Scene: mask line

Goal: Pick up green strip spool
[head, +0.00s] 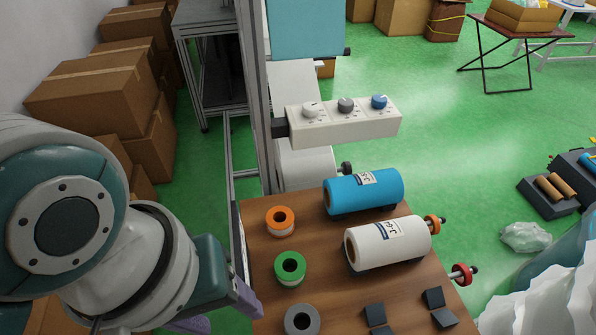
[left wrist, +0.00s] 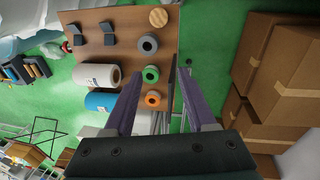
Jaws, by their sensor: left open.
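The green strip spool (head: 290,268) stands on the brown wooden table, between an orange spool (head: 281,221) and a grey spool (head: 303,319). It also shows in the left wrist view (left wrist: 151,74), beyond my fingertips and between them in the picture. My left gripper (head: 232,318) is open and empty, left of the table's left edge and of the green spool. Its two purple fingers show in the left wrist view (left wrist: 162,76), apart and touching no spool. My right gripper is in neither view.
A blue roll (head: 363,191) and a white roll (head: 388,243) lie right of the spools. Dark blocks (head: 376,315) stand at the front of the table (head: 340,290). A metal post (head: 257,110) and a white knob panel (head: 343,121) rise behind. Cardboard boxes (head: 92,92) stand left.

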